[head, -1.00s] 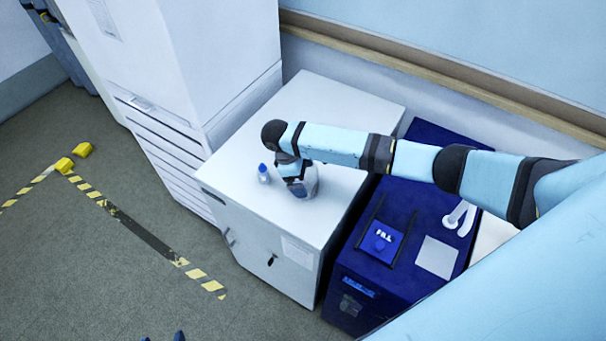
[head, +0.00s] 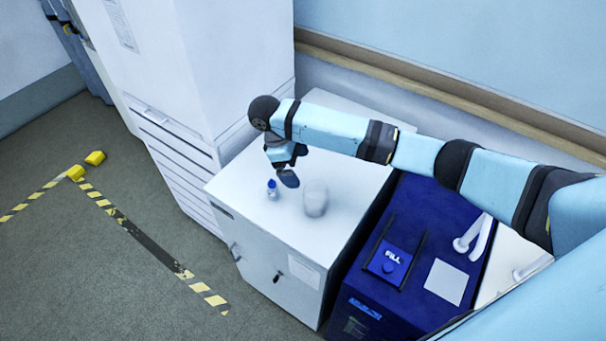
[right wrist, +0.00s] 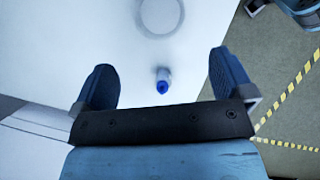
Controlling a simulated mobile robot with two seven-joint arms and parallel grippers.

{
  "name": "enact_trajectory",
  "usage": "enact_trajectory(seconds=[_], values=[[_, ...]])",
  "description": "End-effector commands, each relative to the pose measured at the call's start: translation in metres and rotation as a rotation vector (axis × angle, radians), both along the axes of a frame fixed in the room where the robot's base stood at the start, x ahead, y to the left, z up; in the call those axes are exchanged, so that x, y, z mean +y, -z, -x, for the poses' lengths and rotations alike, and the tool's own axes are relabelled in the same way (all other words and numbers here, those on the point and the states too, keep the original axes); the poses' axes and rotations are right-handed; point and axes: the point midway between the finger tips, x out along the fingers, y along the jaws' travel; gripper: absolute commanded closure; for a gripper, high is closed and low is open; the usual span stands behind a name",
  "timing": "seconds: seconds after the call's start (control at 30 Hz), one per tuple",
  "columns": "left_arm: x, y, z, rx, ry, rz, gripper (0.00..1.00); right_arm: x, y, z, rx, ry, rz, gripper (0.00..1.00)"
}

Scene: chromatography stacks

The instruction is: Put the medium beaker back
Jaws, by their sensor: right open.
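A clear, whitish beaker (head: 316,199) stands upright on the white cabinet top (head: 345,180). In the right wrist view the beaker (right wrist: 160,14) shows as a faint round rim at the top edge. My right gripper (head: 288,172) is above the cabinet, up and to the left of the beaker in the head view, and apart from it. In the right wrist view my right gripper (right wrist: 163,88) has its two dark fingers wide apart with nothing held. My left gripper is not in view.
A small blue-capped bottle (head: 271,188) stands left of the beaker; it also shows between the fingers in the right wrist view (right wrist: 162,82). A dark blue unit marked FILL (head: 390,257) stands to the right. A tall white cabinet (head: 200,70) stands behind left.

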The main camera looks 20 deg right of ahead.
Motion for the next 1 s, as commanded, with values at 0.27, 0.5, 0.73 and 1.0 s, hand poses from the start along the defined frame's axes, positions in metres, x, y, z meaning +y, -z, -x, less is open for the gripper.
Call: enact_trajectory(seconds=[0.27,0.5,0.73,1.0], values=[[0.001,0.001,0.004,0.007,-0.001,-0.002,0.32,0.053,0.038,0.032,-0.102,-0.020,-0.193,0.01],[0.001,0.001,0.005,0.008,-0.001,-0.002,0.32,0.135,0.070,0.092,-0.396,0.070,-0.617,0.01],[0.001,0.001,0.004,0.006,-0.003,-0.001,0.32,0.139,0.081,0.134,-0.698,0.294,-0.863,0.01],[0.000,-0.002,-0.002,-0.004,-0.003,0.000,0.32,0.068,0.127,0.203,-1.007,0.522,-0.853,0.01]])
